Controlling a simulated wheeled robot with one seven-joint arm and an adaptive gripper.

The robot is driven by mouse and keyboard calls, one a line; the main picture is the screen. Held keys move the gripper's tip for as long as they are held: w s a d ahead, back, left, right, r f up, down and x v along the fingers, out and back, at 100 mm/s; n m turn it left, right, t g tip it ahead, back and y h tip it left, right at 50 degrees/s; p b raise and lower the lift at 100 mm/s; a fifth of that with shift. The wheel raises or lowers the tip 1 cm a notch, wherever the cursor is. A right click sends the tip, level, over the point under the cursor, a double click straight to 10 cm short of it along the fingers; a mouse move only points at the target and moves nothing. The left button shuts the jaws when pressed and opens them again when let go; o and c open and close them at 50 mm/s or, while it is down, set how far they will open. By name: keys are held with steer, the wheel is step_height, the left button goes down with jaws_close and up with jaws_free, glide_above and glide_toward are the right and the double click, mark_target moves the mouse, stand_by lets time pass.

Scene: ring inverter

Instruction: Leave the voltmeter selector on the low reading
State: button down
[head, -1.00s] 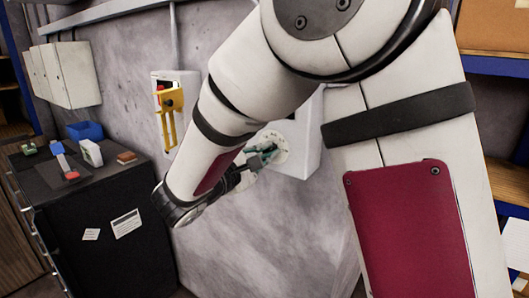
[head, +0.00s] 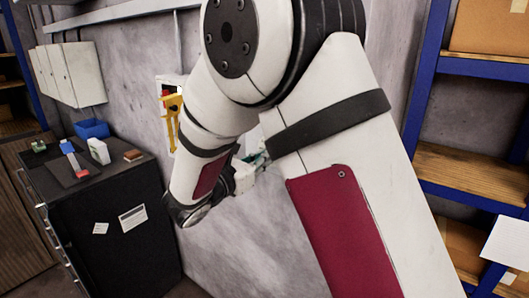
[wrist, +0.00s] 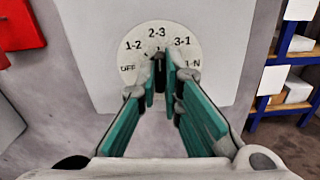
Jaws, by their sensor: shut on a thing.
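The voltmeter selector's round pale dial (wrist: 194,57) is on a light box front in the wrist view. Its marks read OFF, 1-2, 2-3, 3-1 and, partly covered, what looks like 1-N. The dark selector knob (wrist: 160,68) is at the dial's middle and looks roughly upright, toward 2-3; its pointer is partly hidden. My gripper (wrist: 162,76), with teal finger pads, is shut on the knob, one finger on each side. In the head view my arm hides most of the box, and only a bit of my gripper (head: 259,159) shows.
A yellow handle (head: 172,108) with a red part is on a wall panel left of my arm. A black cabinet (head: 105,225) with small items stands at the left. Blue-framed shelves (head: 425,95) stand at the right. Red boxes (wrist: 20,25) show at the wrist view's left.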

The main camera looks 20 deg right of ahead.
steer(key=shift+w+d+r+n+p, duration=0.15)
steer(key=shift+n+p, duration=1.1)
steer(key=shift+n, duration=1.15)
steer(key=shift+s+d+r+n+p, duration=0.1)
steer(key=shift+n+p, duration=1.1)
steer(key=shift+n, duration=1.2)
steer(key=shift+a, duration=0.1)
steer(key=c, duration=1.7)
jaws_free()
steer(key=shift+f, duration=0.15)
steer(key=v, duration=1.2)
